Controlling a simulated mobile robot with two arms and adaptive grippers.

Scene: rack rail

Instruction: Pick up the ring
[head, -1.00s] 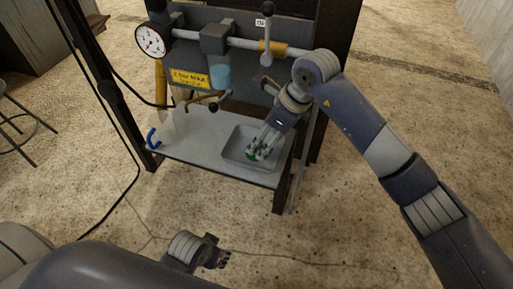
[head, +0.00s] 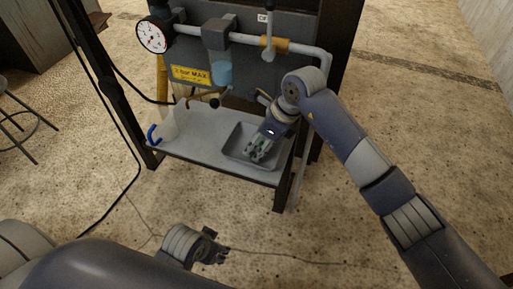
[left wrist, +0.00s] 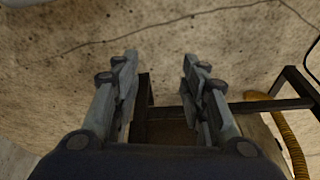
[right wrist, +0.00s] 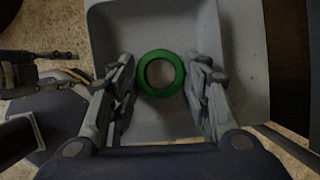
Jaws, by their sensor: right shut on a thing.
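The green ring (right wrist: 147,88) shows in the right wrist view between the two fingers of my right gripper (right wrist: 161,75), over the grey tray (right wrist: 105,20). In the head view my right gripper (head: 257,151) points down into the tray (head: 236,137), and the fingers largely hide the ring. My right gripper is shut on the ring; whether the ring still touches the tray floor I cannot tell. My left gripper (head: 220,250) is low in the head view, away from the bench. In the left wrist view its fingers (left wrist: 159,62) are apart with nothing between them.
The tray sits on the right of a grey shelf (head: 200,137). A clear jug-like thing with a blue handle (head: 153,135) stands at the shelf's left. Above are a dial gauge (head: 154,34), a pipe with a lever, and a yellow sign (head: 190,74). A stool is at far left.

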